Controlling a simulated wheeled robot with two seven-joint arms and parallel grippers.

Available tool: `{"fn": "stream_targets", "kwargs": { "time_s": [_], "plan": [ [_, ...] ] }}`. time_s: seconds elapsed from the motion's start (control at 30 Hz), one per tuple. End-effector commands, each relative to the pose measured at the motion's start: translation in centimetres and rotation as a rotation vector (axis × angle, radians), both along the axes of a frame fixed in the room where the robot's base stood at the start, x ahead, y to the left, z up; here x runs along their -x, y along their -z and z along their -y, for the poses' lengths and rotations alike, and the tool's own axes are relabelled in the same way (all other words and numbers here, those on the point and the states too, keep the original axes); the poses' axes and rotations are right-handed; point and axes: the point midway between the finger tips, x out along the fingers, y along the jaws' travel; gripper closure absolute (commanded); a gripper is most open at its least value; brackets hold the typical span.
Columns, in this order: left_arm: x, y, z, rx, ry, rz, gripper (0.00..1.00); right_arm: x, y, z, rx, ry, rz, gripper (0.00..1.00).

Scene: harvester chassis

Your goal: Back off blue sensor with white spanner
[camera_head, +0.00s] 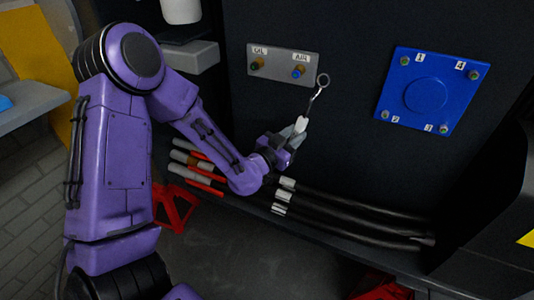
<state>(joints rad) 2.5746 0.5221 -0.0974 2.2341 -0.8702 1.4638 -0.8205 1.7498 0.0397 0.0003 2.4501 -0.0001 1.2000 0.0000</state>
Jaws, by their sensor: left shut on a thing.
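The blue sensor (298,72) sits under the AIR label on a grey plate (280,64) fixed to the dark chassis wall. My left gripper (296,131) is shut on the white spanner (314,97). The fingers cover part of its white handle. Its metal shaft points up and slightly right, ending in a ring (323,80). The ring is right of the blue sensor in the picture, apart from it. The depth between ring and wall is hard to judge. My right gripper is out of view.
A yellowish fitting (257,64) sits under the OIL label. A blue square cover (428,91) with numbered corner bolts is at right. Black hoses (350,217) with white bands run below the gripper. Red stands (175,205) are on the floor.

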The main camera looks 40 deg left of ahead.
Motion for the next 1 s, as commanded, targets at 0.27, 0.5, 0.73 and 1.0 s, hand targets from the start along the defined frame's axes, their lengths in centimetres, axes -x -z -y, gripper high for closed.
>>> {"fn": "stream_targets", "kwargs": {
  "time_s": [0.27, 0.5, 0.73, 1.0],
  "plan": [
    [3.0, 2.6, -6.2, -0.032, -0.233, 0.217, 1.0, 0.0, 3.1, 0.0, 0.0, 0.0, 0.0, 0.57],
    [3.2, 2.4, -6.5, -0.036, -0.247, 0.229, 1.0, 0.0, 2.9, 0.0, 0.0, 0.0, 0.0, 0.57],
    [3.3, 3.2, -6.5, -0.036, -0.247, 0.231, 1.0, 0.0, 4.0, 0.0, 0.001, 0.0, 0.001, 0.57],
    [0.4, 2.9, -7.2, -0.037, -0.248, 0.232, 1.0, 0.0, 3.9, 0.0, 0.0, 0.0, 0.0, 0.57]
  ]
}}
